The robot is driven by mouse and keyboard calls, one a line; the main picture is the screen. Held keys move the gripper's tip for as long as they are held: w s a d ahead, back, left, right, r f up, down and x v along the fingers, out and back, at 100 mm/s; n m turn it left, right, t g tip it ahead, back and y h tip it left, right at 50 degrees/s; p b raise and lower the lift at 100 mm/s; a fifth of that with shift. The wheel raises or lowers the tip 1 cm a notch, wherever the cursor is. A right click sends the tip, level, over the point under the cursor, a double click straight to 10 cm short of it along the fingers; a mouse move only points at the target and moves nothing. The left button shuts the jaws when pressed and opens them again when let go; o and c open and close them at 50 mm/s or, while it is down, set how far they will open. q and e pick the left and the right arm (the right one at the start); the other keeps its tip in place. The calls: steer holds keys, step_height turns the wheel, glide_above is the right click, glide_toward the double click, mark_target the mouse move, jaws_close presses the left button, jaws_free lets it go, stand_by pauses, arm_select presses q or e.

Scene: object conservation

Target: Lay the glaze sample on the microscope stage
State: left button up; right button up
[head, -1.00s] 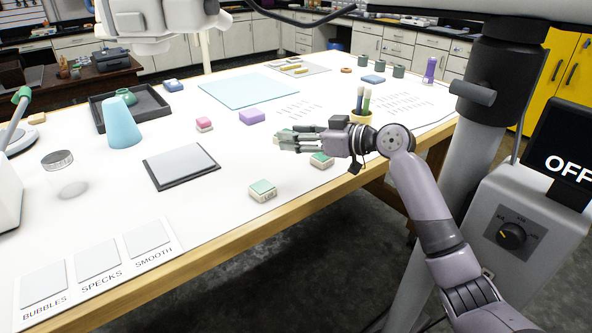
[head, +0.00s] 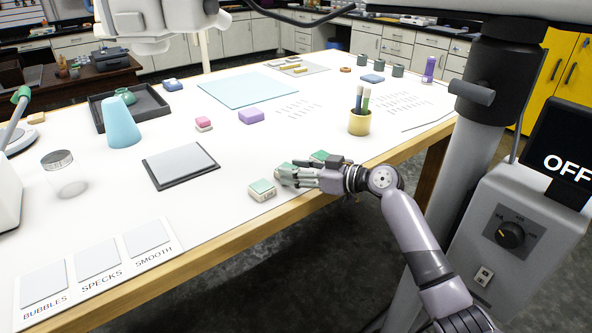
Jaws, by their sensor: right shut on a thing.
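My right gripper (head: 305,175) is shut on a small block with a green top (head: 286,168), seemingly a glaze sample, low over the table's near edge; the fingers partly hide it. A second green-topped sample (head: 262,190) lies just left of the gripper, with marks on its front side. A third green-topped sample (head: 320,155) lies just behind the gripper. A flat grey plate with a dark border (head: 181,163), apparently the microscope stage, lies left of the gripper, and nothing is on it. A white microscope head (head: 135,25) hangs at the top left. My left gripper is not in view.
A labelled card (head: 100,268) with three empty squares lies at the front left. A glass jar (head: 64,172), a blue cone (head: 122,124), a pink block (head: 204,123), a purple block (head: 251,116) and a brush cup (head: 359,122) stand around. Bare white table lies between gripper and plate.

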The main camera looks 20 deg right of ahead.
steer(key=shift+f, duration=0.2)
steer(key=o, duration=1.2)
steer(key=shift+r, duration=0.1)
steer(key=shift+o, duration=0.2)
